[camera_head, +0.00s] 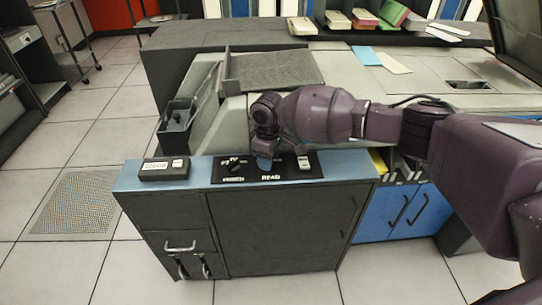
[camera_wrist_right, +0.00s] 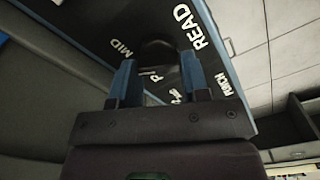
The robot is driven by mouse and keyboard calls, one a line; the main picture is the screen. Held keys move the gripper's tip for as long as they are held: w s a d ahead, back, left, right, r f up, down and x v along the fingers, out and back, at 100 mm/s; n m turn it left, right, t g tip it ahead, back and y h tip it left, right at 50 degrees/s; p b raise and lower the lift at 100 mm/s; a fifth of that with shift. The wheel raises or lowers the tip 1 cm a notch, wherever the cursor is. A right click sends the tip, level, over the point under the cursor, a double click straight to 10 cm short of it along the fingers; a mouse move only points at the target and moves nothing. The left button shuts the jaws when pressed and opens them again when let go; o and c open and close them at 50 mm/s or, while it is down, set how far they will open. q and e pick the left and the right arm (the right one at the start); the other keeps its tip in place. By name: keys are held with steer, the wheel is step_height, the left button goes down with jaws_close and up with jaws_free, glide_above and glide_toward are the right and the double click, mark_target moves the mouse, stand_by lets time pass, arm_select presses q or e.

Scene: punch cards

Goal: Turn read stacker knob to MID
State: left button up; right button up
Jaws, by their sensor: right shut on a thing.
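The read stacker knob (camera_wrist_right: 158,48) is a dark round knob on the black panel (camera_head: 290,172), with white letters around it. In the right wrist view, MID is at upper left of the knob, READ at upper right and PUNCH at lower right. My right gripper (camera_wrist_right: 159,70) has its two blue fingers on either side of the knob and is shut on it. In the head view my right gripper (camera_head: 265,162) comes down onto the panel above the READ label and hides most of the knob. The knob's pointing direction is not clear. My left gripper is out of view.
Another black knob (camera_head: 236,167) is left of my gripper, and a light switch (camera_head: 303,162) is on its right. A small counter box (camera_head: 164,169) sits on the blue cabinet top at left. The grey machine (camera_head: 272,72) rises behind the panel.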

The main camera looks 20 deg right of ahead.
steer(key=shift+r+m+p, duration=0.25)
steer(key=shift+m+p, duration=0.4)
steer(key=shift+m, duration=0.45)
steer(key=shift+f+m, duration=0.1)
steer(key=shift+m, duration=0.3)
steer(key=shift+f+p, duration=0.1)
steer(key=shift+p, duration=0.3)
steer(key=shift+m, duration=0.3)
steer(key=o, duration=0.9)
steer(key=shift+w, duration=0.1)
